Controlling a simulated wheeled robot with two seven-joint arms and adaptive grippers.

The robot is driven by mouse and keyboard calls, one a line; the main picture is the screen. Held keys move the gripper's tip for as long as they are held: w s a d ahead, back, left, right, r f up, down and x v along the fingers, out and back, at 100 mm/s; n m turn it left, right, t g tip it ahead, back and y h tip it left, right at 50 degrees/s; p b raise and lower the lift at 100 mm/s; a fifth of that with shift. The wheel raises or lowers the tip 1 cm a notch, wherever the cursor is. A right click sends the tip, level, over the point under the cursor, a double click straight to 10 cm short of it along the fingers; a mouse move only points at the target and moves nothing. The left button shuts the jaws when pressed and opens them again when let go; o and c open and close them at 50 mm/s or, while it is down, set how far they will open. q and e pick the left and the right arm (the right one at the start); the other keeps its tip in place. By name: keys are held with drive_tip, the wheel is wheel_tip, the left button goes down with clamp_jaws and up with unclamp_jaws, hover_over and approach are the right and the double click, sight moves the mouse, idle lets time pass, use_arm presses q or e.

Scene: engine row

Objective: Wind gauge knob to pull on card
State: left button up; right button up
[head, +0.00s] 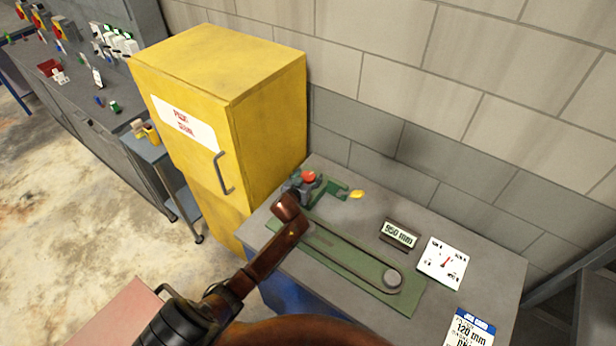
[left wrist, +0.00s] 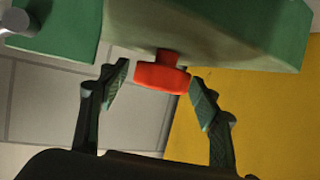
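The red knob (head: 309,176) sits on a green and grey fixture (head: 330,189) at the back left of the grey bench. In the left wrist view the red knob (left wrist: 162,74) projects from a green body (left wrist: 200,35). My left gripper (left wrist: 159,80) is open, with one finger on each side of the knob and a visible gap at the left finger; whether the right finger touches is unclear. In the head view the fingers are hard to make out beside the fixture. A blue-headed card (head: 470,328) reading "120 mm", partly cut off, lies at the front right.
A green plate (head: 405,300) with a belt loop and a round grey pulley (head: 392,279) lies along the bench. Beyond it are a "950 mm" sign (head: 400,234) and a white dial card (head: 442,262). A yellow cabinet (head: 225,100) stands close on the left; a block wall is behind.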

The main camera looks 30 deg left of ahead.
use_arm(q)
drive_tip(key=c, duration=1.1)
drive_tip(key=shift+d+n+y+b, duration=0.15)
drive_tip(key=shift+n+y+b, duration=0.45)
drive_tip(key=shift+y+b, duration=0.1)
drive_tip(key=shift+n+g+y+b, duration=0.3)
drive_tip(key=shift+n+y+b, duration=0.05)
drive_tip(key=shift+n+y, duration=0.05)
use_arm(e)
wheel_tip(320, 180, down, 2)
drive_tip(key=shift+a+f, duration=0.1)
use_arm(q)
drive_tip(key=shift+r, duration=0.1)
drive_tip(key=o, duration=1.2)
